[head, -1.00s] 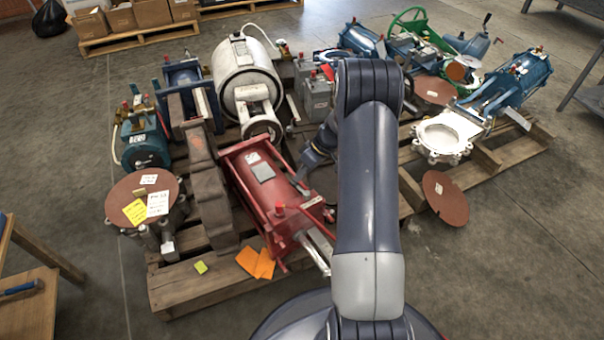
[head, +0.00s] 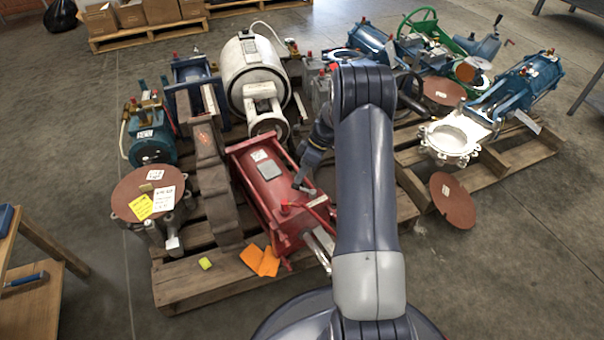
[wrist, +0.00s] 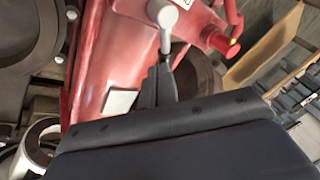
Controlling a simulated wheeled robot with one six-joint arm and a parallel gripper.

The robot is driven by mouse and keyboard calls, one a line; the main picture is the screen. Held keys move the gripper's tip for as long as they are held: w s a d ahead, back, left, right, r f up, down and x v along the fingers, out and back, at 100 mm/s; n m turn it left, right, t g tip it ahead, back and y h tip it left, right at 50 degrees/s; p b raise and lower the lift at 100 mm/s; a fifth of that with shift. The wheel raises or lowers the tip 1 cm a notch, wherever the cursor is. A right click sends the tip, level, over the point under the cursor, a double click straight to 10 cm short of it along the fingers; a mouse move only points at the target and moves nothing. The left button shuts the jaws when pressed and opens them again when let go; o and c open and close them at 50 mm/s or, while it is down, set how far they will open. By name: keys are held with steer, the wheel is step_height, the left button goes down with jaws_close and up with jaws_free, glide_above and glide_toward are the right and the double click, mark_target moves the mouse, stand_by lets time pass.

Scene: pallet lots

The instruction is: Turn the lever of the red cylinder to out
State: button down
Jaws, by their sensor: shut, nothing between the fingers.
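The red cylinder (head: 268,182) lies on the near pallet, its axis slanting toward the lower right. It also fills the upper middle of the wrist view (wrist: 120,62). A grey lever (wrist: 166,38) with a round hub sits on its side in the wrist view and points down in that picture, toward my fingers. My gripper (wrist: 160,78) is shut and empty, with its tips at the lever's free end; I cannot tell whether they touch. In the head view my gripper (head: 303,187) is low beside the cylinder's right side, where the lever is hard to make out.
A brown flanged body (head: 212,178) stands close left of the cylinder, and a white tank (head: 248,75) stands behind. Orange tags (head: 260,260) lie at the pallet's front. A second pallet (head: 500,165) with blue actuators stands right. Open floor lies in front and right.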

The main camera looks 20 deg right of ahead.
stand_by(0.4)
steer(key=p+v, duration=0.4)
steer(key=v, duration=0.7)
steer(key=shift+a+f, duration=0.1)
steer(key=shift+f, duration=0.15)
steer(key=b+x, duration=0.4)
steer(key=x, duration=0.6)
steer(key=shift+f, duration=0.2)
